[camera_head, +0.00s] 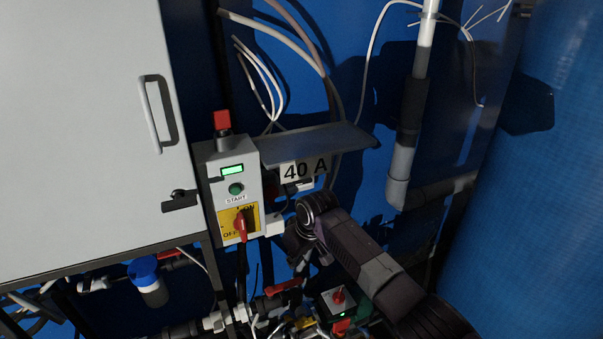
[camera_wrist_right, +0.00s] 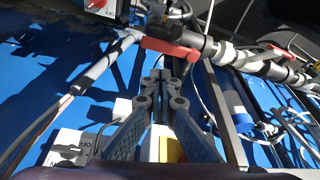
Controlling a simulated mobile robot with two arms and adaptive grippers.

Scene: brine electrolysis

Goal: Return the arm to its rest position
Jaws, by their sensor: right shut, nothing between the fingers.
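My right arm (camera_head: 375,265) comes in from the lower right of the head view and bends at a dark wrist joint. My right gripper (camera_head: 298,247) is partly hidden there, just right of the grey control box (camera_head: 214,172). In the right wrist view, the two fingers of the right gripper (camera_wrist_right: 161,76) meet at their tips, shut and empty. The box has a lit green display, a green START button and a red rotary switch (camera_head: 240,226) on a yellow plate. My left gripper is not in view.
A large grey cabinet (camera_head: 80,120) stands at the left. A dark shelf (camera_head: 315,143) with a "40 A" label juts out above the gripper. Pipes with a red valve handle (camera_wrist_right: 170,49) lie close by. A vertical grey pipe (camera_head: 403,160) and a blue tank (camera_head: 545,190) are at the right.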

